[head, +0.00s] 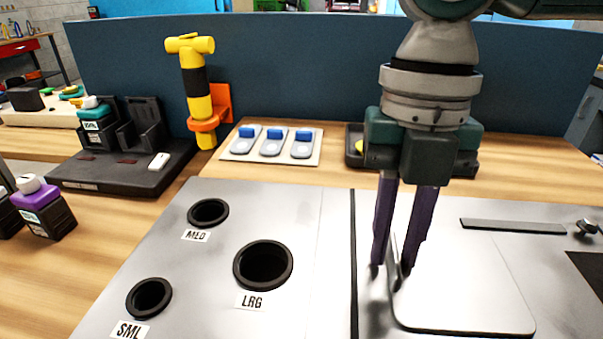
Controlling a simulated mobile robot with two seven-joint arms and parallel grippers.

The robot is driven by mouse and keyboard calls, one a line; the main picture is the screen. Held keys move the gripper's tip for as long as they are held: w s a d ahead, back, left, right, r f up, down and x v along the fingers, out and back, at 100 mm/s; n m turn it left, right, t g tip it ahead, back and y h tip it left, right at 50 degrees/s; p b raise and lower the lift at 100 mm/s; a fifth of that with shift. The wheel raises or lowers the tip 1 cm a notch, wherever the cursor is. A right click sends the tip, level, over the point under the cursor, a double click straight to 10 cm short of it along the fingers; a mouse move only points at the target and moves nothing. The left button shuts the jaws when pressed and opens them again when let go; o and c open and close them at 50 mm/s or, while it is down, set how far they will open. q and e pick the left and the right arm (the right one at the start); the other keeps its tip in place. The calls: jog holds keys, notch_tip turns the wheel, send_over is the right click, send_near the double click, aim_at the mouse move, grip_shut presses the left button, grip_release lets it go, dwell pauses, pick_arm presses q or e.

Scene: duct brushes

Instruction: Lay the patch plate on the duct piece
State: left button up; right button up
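A pale grey plate with rounded corners (468,285), which looks like the patch plate, lies flat on or just above the bright metal surface at the right front. I cannot tell whether it touches. My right gripper (393,267) points down at the plate's left edge, with its two purple fingers apart. A thin upright edge or tab shows between the fingers; no firm grip on it is visible. The metal surface (334,215), possibly the duct piece, has a dark square opening (590,272) at the far right, cut by the picture edge. My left gripper is out of view.
The left metal panel has black-rimmed holes labelled MED (208,213), LRG (263,265) and SML (148,298). A flat bar (513,226) and a knob (587,227) are behind the plate. A yellow torch-like tool (197,90) and a tray with blue-topped pieces (271,145) stand farther back.

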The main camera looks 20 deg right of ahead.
jog(key=shift+o, duration=0.9)
notch_tip(320, 180, up, 12)
jog(key=w+p, duration=0.1)
jog(key=shift+w+d, duration=0.15)
jog(key=shift+d, duration=0.2)
